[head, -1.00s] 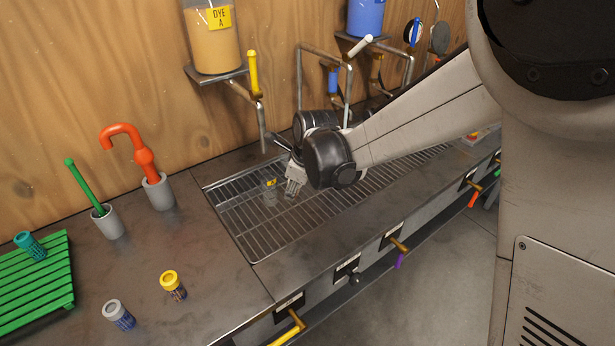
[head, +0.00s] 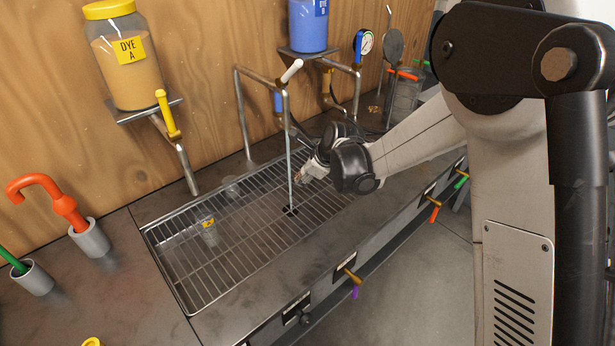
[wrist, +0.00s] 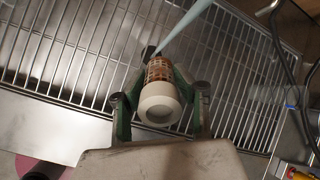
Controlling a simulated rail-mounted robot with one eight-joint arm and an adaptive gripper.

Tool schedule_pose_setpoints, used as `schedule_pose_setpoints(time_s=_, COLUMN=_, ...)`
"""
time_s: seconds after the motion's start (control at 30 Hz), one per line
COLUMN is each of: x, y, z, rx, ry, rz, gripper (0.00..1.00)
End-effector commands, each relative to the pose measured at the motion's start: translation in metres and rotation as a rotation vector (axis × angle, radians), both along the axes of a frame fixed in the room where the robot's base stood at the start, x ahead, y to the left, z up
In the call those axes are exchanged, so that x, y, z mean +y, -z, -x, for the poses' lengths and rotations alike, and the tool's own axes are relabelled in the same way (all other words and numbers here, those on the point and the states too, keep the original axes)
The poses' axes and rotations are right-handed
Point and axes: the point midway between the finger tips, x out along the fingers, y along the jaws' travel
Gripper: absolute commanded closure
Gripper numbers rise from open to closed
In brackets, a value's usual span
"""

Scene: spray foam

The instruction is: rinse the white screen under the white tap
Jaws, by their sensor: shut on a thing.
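The white tap (head: 291,71) has a white handle, and a thin stream of water (head: 290,150) falls from it to the drain grate. My gripper (head: 304,174) is just right of the stream, above the grate. In the wrist view my gripper (wrist: 160,103) is shut on the white screen (wrist: 158,98), a short cylinder with a white end ring and tan mesh. The pale stream (wrist: 186,26) comes down to the screen's far end in that view. I cannot tell whether it strikes the mesh. In the head view the screen is mostly hidden.
The metal grate (head: 180,290) spans the sink. A clear cup with a yellow label (head: 208,232) and another clear cup (head: 232,188) stand on its left part. The yellow tap (head: 167,114) under the dye A jar (head: 130,60) is at left. The right side has a gauge (head: 366,42).

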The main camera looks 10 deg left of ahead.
Motion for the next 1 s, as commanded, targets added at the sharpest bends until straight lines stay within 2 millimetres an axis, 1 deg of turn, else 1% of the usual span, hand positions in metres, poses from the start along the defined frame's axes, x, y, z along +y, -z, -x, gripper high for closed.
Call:
schedule_pose_setpoints(time_s=0.6, x=0.043, y=-0.001, z=-0.030, rx=0.001, ry=0.000, rz=0.001, gripper=0.99)
schedule_pose_setpoints(time_s=0.8, x=0.052, y=0.000, z=-0.036, rx=0.001, ry=0.001, rz=0.001, gripper=0.99)
schedule_pose_setpoints(time_s=1.0, x=0.055, y=0.000, z=-0.038, rx=0.001, ry=0.001, rz=0.001, gripper=0.99)
